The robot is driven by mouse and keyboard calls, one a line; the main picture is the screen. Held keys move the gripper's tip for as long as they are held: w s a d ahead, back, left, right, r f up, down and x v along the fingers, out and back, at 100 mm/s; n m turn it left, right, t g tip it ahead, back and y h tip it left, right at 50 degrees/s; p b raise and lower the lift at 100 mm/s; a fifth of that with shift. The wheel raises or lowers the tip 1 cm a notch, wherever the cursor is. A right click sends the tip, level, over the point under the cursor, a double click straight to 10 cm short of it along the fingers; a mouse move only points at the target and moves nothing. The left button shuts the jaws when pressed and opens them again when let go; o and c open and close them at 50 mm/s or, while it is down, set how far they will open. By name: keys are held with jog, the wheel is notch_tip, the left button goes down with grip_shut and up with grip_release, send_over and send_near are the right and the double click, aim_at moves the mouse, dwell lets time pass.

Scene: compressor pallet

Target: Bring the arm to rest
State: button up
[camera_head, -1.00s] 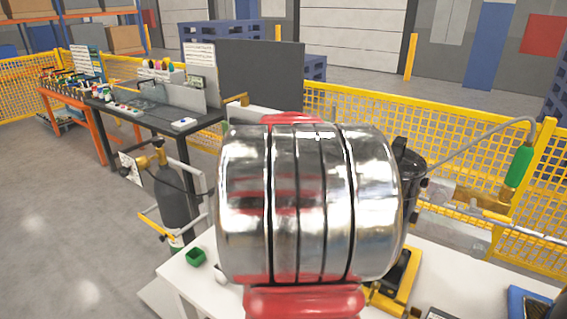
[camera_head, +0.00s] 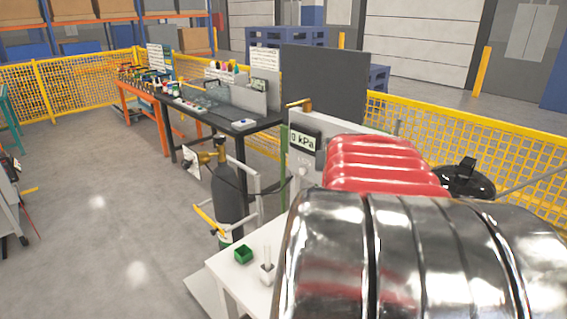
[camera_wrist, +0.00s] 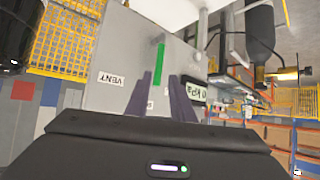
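My arm fills the lower right of the head view as a shiny metal link (camera_head: 420,255) with a red ribbed part (camera_head: 385,165) beyond it. My gripper (camera_wrist: 161,75) shows in the wrist view as two dark purple fingers, apart, with nothing seen held between them. The wrist picture is upside down. Beyond the fingers is a grey panel (camera_wrist: 110,62) with a VENT label (camera_wrist: 111,79), a green bar (camera_wrist: 159,62) and a kPa display (camera_wrist: 195,91). The display (camera_head: 304,140) reads 0 kPa in the head view. The gripper is hidden in the head view.
A white table (camera_head: 228,268) holds a green box (camera_head: 243,254). A dark gas cylinder (camera_head: 229,195) stands left of the panel. A dark bench (camera_head: 225,120), an orange bench (camera_head: 140,98) and yellow fencing (camera_head: 60,90) lie behind. The floor at left is open.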

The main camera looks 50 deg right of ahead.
dwell(0.3)
jog(key=w+a+f+n+t+y, duration=0.1)
jog(key=w+a+n+y, duration=0.2)
jog(key=a, duration=1.1)
jog(key=w+a+f+n+y, duration=0.1)
jog(key=w+a+n+y, duration=0.15)
jog(key=a, duration=1.15)
jog(key=s+a+f+n+y, duration=0.1)
jog(key=s+a+f+n, duration=0.1)
jog(key=a, duration=0.5)
jog(key=s+a+f+n+g+y, duration=0.1)
jog(key=s+a+n, duration=0.1)
jog(key=s+a, duration=0.2)
jog(key=s+a+f+n+y, duration=0.2)
jog(key=s+a, duration=0.1)
jog(key=a, duration=0.7)
jog(key=shift+s+f, duration=0.3)
jog(key=shift+s, duration=0.1)
jog(key=shift+d, duration=0.1)
